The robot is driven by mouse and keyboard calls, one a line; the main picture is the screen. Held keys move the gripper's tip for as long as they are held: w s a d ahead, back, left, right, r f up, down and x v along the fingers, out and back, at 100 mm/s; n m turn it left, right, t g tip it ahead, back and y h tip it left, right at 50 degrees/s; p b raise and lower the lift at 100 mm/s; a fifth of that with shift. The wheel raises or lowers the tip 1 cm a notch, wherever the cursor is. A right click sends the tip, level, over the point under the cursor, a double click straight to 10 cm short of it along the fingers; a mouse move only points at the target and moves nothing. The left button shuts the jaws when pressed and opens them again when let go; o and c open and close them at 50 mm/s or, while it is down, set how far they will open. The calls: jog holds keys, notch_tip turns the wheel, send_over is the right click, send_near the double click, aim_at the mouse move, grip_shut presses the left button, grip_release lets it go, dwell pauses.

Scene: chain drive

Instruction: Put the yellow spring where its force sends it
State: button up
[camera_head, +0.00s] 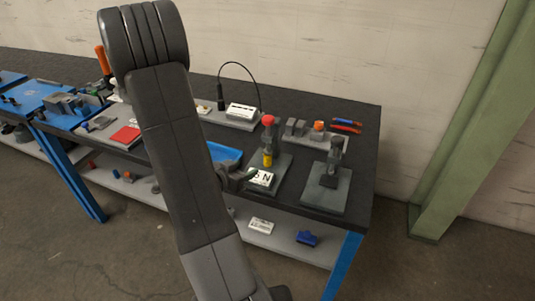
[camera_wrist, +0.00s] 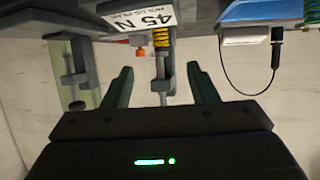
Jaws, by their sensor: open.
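The yellow spring (camera_head: 268,158) sits on a small upright grey stand topped by a red knob (camera_head: 268,120). A white card (camera_head: 261,177) lies at the front of that stand. In the wrist view, which is upside down, the card (camera_wrist: 140,16) reads "45 N" with a smaller line I cannot read surely. The spring (camera_wrist: 162,48) shows there around the stand's shaft. My gripper (camera_head: 250,178) is open and empty in front of the stand, beside the card. In the wrist view the spring's stand appears between my two spread fingers (camera_wrist: 160,70), beyond their tips.
A second grey fixture (camera_head: 333,165) on a plate stands to the right.

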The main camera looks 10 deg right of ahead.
send_near(266, 158)
jog(key=x, duration=0.4)
jog(key=shift+w+a+f+p, duration=0.1)
jog(key=shift+w+f+p, duration=0.05)
jog(key=shift+f+p, duration=0.15)
jog(key=shift+p+x, duration=0.95)
jog(key=shift+x, duration=1.7)
jog(key=c, duration=1.1)
jog(key=shift+r, duration=0.3)
jog(key=shift+c, duration=0.2)
jog(key=shift+s+d, duration=0.5)
jog(key=shift+s, duration=0.05)
